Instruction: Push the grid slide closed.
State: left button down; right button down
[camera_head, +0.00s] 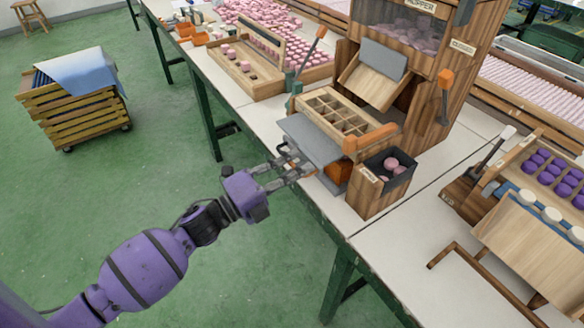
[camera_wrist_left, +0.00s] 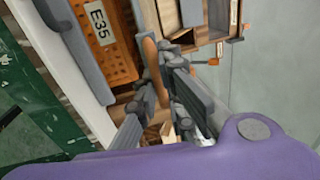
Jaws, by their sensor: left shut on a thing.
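The grid slide's grey plate (camera_head: 312,140) sticks out at the front left of the wooden grid frame (camera_head: 345,112), beside the hopper. My left gripper (camera_head: 300,170) is at the plate's front left edge, low over the table edge. In the left wrist view, my left gripper's fingers (camera_wrist_left: 152,98) are closed around a long brown-orange bar (camera_wrist_left: 151,58), which looks like the slide's handle. The fingers hide its lower end. My right gripper is in neither view.
The wooden hopper (camera_head: 420,60) stands behind the grid. A wooden box with pink balls (camera_head: 366,195) stands to the right of the slide. An orange perforated panel marked E35 (camera_wrist_left: 98,48) is close to the fingers.

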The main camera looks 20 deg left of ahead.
aim_at(325, 153)
pick_arm(q)
jog(key=x, duration=0.2)
jog(key=f+x, duration=0.1)
jog(key=x, duration=0.5)
jog(key=shift+w+d+f+b, duration=0.1)
jog(key=shift+f+b, duration=0.15)
jog(key=shift+b, duration=0.1)
jog(key=shift+r, duration=0.1)
jog(key=c, duration=1.8)
grip_release()
jog(key=shift+w, duration=0.1)
jog(key=shift+c, duration=0.2)
jog(key=v, duration=1.2)
